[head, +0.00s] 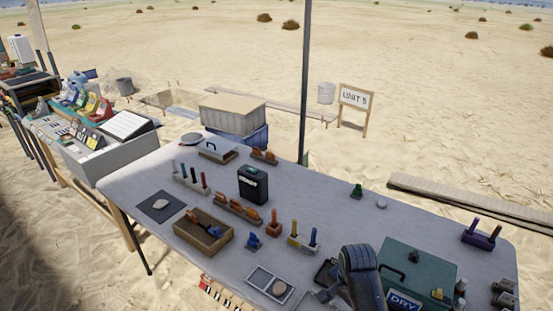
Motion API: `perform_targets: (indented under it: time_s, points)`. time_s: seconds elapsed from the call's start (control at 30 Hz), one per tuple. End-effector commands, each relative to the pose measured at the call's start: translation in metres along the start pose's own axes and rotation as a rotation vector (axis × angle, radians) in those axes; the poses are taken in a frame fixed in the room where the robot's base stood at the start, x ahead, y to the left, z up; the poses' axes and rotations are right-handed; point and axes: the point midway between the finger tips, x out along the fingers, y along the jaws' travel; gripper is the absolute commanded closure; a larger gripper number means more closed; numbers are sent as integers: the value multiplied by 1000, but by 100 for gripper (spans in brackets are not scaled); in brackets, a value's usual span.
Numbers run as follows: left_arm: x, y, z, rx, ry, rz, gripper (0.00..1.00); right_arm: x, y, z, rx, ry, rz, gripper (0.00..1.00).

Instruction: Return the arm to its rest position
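One dark arm of mine, which I take to be the right one, rises from the bottom edge right of the middle, over the front of the grey table (340,205). Its gripper (322,296) is partly hidden at the bottom edge, low beside a shallow tray with a pale round piece (279,288). I cannot make out its fingers or whether it holds anything. My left gripper is not in view.
A green box marked DRY (425,262) stands right of the arm, close to it. A wooden tray (188,233), a black box (253,184) and several coloured tool holders stand on the left half. The table's middle right is mostly clear. A pole (305,90) rises behind.

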Motion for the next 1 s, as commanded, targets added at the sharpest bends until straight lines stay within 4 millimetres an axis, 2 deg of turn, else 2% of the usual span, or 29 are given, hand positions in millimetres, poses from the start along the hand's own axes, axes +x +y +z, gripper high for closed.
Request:
perform_targets:
  time_s: [0.27,0.37,0.5,0.7,0.8,1.0]
  points:
    - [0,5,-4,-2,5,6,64,14,52,0,-106,37,-29,41]
    - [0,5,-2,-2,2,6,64,18,79,2,-166,62,-40,41]
    - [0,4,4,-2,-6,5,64,18,133,9,-292,118,-49,41]
    - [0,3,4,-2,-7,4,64,1,208,26,-510,213,-42,41]
    - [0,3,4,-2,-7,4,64,-10,231,34,-595,249,-34,41]
    - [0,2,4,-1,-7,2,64,-31,265,48,-728,300,-13,41]
